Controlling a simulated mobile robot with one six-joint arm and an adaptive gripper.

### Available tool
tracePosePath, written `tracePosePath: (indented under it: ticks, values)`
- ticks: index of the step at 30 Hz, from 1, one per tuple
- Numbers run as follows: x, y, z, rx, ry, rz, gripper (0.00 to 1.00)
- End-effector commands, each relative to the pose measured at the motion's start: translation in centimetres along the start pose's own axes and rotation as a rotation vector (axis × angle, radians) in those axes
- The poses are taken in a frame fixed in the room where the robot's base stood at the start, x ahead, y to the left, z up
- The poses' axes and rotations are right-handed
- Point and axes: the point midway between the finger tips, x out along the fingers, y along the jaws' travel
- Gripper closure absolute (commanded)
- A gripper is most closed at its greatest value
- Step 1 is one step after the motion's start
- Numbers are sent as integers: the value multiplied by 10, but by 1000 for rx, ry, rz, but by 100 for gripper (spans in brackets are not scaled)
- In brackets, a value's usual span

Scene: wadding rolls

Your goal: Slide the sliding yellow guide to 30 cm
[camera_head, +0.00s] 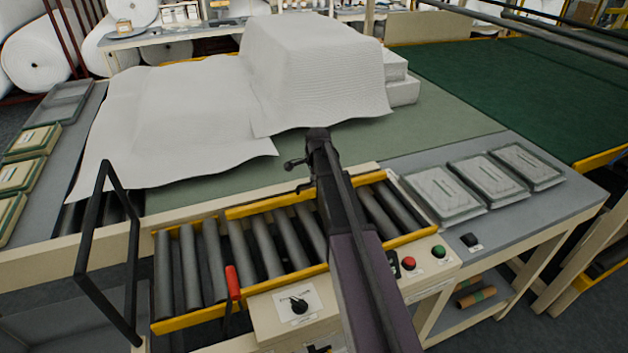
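A yellow guide bar (270,202) lies along the back edge of the grey rollers; my arm hides part of it. I cannot tell its distance setting, and no scale is readable. A second yellow rail (190,319) runs along the front of the rollers. My gripper (296,164) is at the end of my dark arm, which reaches up from the bottom of the picture. In the picture it lies just above the back yellow bar, over the green-grey table top. Its fingers are small and dark, and I cannot tell whether they are open or touching anything.
White wadding sheet (170,115) and a draped white block (315,70) cover the table behind. A black frame (85,240) stands at left, and a red-handled lever (232,283) at the front. Control knob (299,304), buttons (437,251) and grey packs (441,194) are nearby.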

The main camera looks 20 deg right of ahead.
Motion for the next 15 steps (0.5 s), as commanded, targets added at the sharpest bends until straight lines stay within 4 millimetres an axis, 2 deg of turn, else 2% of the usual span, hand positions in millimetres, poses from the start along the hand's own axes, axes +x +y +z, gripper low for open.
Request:
tracePosePath:
  ticks: [8,15]
  values:
    - [1,-2,0,0,0,1,100]
    - [4,-20,0,0,0,1,100]
